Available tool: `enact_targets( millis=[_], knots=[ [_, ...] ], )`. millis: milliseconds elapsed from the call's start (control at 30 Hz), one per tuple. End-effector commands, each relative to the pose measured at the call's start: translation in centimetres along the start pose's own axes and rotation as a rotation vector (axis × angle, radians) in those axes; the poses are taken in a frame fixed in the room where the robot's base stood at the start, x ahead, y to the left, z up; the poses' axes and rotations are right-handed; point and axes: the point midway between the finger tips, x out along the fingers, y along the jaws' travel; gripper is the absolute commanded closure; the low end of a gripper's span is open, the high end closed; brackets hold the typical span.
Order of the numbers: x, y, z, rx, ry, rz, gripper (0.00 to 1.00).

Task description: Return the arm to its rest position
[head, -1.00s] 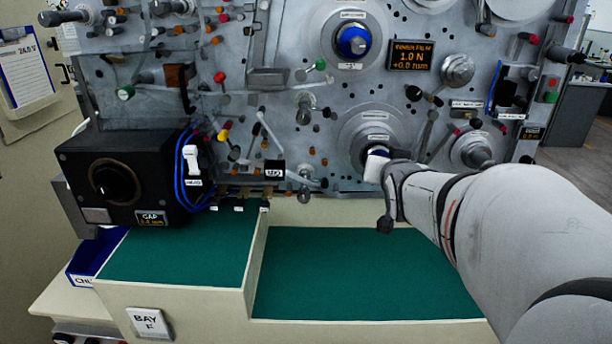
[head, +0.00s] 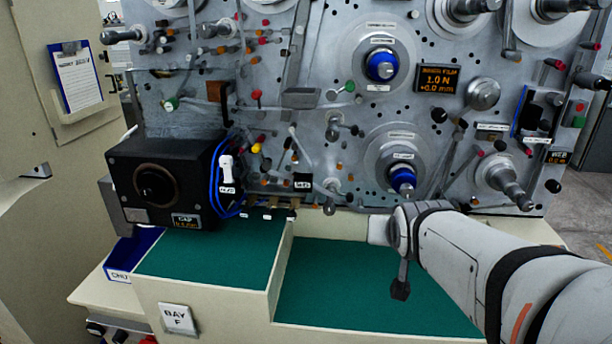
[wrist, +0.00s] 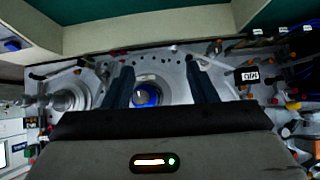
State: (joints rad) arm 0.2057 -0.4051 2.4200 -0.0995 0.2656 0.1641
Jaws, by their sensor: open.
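My arm reaches in from the right in the head view, and the white end of my gripper (head: 380,230) is in front of the lower part of the machine panel, below the lower blue-capped spindle (head: 402,181). In the wrist view my gripper (wrist: 160,85) has its two dark fingers spread wide apart with nothing held between them. The same blue spindle (wrist: 147,94) shows beyond the gap between the fingers, apart from them. The fingertips are hidden in the head view.
The panel (head: 300,150) carries many pegs, rollers and an upper blue spindle (head: 381,66). A black gauge box (head: 165,180) stands at left on the raised green shelf (head: 215,252). The lower green mat (head: 350,285) is clear below my arm.

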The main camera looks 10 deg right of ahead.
Motion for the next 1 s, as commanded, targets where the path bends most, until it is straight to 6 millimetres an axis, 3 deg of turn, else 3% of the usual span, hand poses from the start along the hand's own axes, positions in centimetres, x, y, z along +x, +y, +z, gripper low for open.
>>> enact_targets(
  millis=[267, 367, 600, 700, 800, 1000],
  knots=[
    [0.0, 0.0, 0.0, 0.0, 0.001, 0.0, 0.48],
    [-0.8, -1.0, 2.2, -0.034, -0.082, -0.016, 0.48],
    [-4.9, -3.6, 11.0, -0.179, -0.42, -0.083, 0.48],
    [-6.5, -4.0, 13.4, -0.224, -0.517, -0.105, 0.48],
    [-7.3, -4.2, 14.6, -0.248, -0.566, -0.116, 0.48],
    [-7.5, -4.2, 14.8, -0.253, -0.577, -0.118, 0.48]
  ],
)
